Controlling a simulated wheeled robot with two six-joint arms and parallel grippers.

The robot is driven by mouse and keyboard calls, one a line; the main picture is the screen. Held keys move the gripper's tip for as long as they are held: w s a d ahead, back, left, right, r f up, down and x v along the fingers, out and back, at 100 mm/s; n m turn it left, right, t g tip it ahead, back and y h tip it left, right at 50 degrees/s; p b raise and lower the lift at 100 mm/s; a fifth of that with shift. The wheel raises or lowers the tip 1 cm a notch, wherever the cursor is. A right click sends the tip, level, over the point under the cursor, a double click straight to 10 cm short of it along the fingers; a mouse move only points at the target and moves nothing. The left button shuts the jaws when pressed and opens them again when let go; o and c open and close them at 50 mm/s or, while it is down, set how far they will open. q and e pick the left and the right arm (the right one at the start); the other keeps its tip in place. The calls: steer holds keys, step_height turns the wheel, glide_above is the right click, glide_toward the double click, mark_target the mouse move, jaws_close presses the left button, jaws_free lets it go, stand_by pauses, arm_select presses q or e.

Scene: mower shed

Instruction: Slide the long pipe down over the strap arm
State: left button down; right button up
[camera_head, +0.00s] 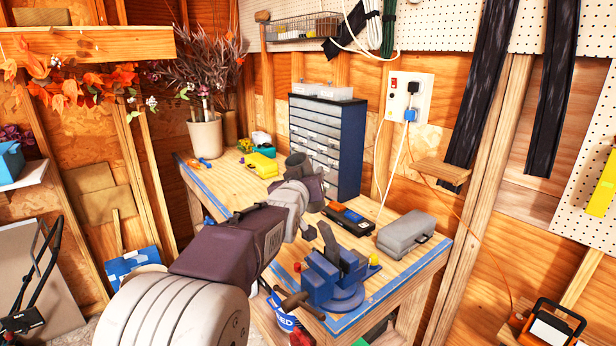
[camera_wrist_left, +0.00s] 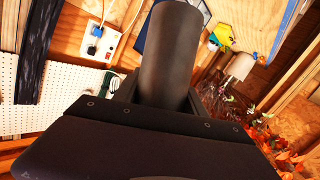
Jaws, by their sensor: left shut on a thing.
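My left gripper (camera_head: 310,184) reaches in over the workbench, above and behind the vise. It is shut on a dark grey pipe (camera_head: 298,162), of which only a short part shows in the head view. A blue vise (camera_head: 335,277) stands at the bench's near corner. A dark bar (camera_head: 328,238) sticks up at its jaws, apart from the pipe; I cannot tell if it is the strap arm. My right gripper is out of view.
A blue drawer cabinet (camera_head: 328,140) stands at the back of the bench, close behind the pipe. A grey case (camera_head: 405,234) and a dark orange-trimmed device (camera_head: 347,216) lie right of my gripper. A potted plant (camera_head: 205,135) stands at the bench's far left end.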

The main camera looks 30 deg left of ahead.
arm_select(q)
steer(key=shift+s+d+r+b, duration=0.1)
steer(key=shift+s+b, duration=0.25)
steer(key=shift+s, duration=0.05)
steer(key=w+f+b, duration=0.2)
steer(key=f+b, duration=0.1)
steer(key=shift+w+d+f, duration=0.1)
steer(key=shift+f, duration=0.2)
steer(key=shift+w+d+f, duration=0.1)
steer(key=shift+w+f, duration=0.05)
steer(key=shift+f, duration=0.15)
steer(key=shift+d+f+b, duration=0.1)
steer(key=shift+f+b, duration=0.3)
steer(key=shift+b, duration=0.2)
steer(key=shift+w+f, duration=0.25)
steer(key=shift+f, duration=0.05)
steer(key=shift+s+r, duration=0.1)
steer(key=shift+b, duration=0.45)
steer(key=shift+d+f, duration=0.1)
steer(key=shift+f, duration=0.1)
